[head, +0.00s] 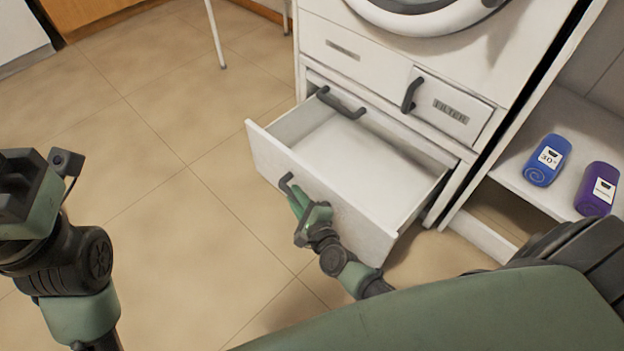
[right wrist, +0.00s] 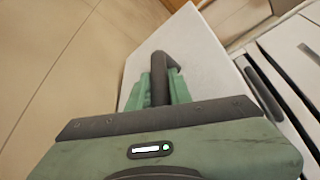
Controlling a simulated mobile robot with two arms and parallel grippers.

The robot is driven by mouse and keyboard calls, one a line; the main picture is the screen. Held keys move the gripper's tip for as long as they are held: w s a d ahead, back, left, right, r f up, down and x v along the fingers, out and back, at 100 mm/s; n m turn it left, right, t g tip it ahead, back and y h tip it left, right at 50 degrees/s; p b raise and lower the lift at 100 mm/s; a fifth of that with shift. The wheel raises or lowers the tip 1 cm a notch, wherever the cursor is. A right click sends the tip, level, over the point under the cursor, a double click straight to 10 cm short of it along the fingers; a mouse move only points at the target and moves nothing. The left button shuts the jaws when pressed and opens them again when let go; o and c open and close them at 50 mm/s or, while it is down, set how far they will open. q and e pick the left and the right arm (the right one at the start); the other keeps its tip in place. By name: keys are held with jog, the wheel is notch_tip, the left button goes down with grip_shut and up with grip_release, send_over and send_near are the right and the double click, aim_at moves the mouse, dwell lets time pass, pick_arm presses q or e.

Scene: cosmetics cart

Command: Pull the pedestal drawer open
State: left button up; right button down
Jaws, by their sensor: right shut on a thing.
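The white pedestal drawer (head: 335,212) under the washing machine is pulled well out, and its empty inside shows. Its dark front handle (head: 286,184) is partly hidden by my right gripper (head: 297,203). In the right wrist view, the green fingers of my right gripper (right wrist: 163,88) are shut on the dark handle (right wrist: 160,66), in front of the white drawer front (right wrist: 195,45). My left gripper (head: 22,180) is at the left edge of the head view, away from the drawer, partly cut off; its fingers cannot be made out.
A dark curved bar (head: 340,103) shows at the back of the open drawer. A filter cover (head: 450,108) with a dark handle (head: 412,94) is above. The tiled floor (head: 150,170) at left is clear.

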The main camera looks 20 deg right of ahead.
jog(key=shift+s+a+f, duration=0.1)
jog(key=shift+s+a, duration=0.2)
jog(key=shift+a, duration=0.4)
jog(key=shift+s+a, duration=0.3)
jog(key=shift+a, duration=0.35)
jog(key=c, duration=1.3)
grip_release()
jog(key=shift+s, duration=0.1)
